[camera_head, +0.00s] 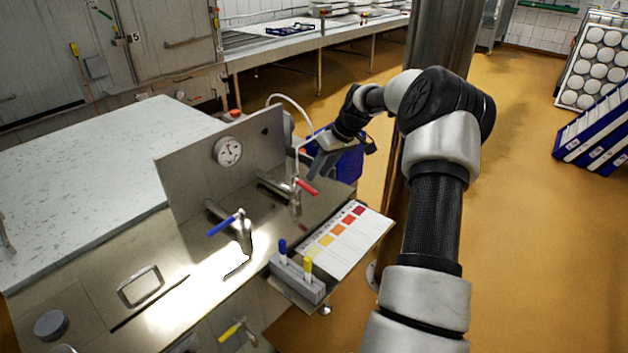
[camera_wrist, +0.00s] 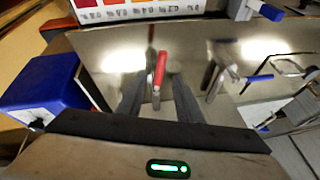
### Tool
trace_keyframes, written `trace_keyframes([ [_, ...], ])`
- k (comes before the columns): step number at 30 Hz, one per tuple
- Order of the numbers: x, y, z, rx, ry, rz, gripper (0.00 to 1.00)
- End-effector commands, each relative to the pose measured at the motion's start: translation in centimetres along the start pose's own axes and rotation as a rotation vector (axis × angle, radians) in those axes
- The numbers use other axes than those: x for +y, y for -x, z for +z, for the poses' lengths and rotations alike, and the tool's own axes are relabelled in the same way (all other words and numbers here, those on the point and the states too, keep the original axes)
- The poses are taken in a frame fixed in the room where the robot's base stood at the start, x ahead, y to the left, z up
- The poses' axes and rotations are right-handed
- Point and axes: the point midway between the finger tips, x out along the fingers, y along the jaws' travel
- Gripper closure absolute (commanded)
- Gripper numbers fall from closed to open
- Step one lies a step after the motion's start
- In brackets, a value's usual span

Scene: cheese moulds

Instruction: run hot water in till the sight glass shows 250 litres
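A red-handled valve (camera_head: 305,186) stands on the steel deck beside the upright panel, and its red lever shows in the wrist view (camera_wrist: 160,68). A blue-handled valve (camera_head: 225,224) stands nearer, left of it; it also shows in the wrist view (camera_wrist: 258,79). A round dial gauge (camera_head: 228,151) is on the panel; its reading is too small to tell. I cannot make out a sight glass. My gripper (camera_head: 312,168) is just behind the red valve. In the wrist view its fingers (camera_wrist: 157,88) are apart, with the red lever between and beyond them; contact is not visible.
A vat of pale liquid (camera_head: 90,160) lies left of the panel. A colour chart (camera_head: 345,240) and a grey holder with blue and yellow items (camera_head: 298,281) are at the deck's right edge. A blue container (camera_head: 346,160) is behind my gripper. Open floor lies right.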

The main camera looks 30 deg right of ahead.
Motion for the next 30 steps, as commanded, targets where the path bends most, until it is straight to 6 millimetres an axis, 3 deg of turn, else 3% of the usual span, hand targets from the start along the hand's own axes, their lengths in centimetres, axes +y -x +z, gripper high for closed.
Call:
trace_keyframes([
  [1,0.1,1.6,-0.1,0.002,0.000,0.003,0.68],
  [6,0.0,5.8,-0.1,0.002,0.000,0.003,0.68],
  [13,0.0,10.0,-0.1,0.001,0.001,0.001,0.68],
  [19,0.0,11.6,0.0,0.001,0.000,0.001,0.68],
  [30,0.0,11.7,0.0,0.000,0.000,0.000,0.68],
])
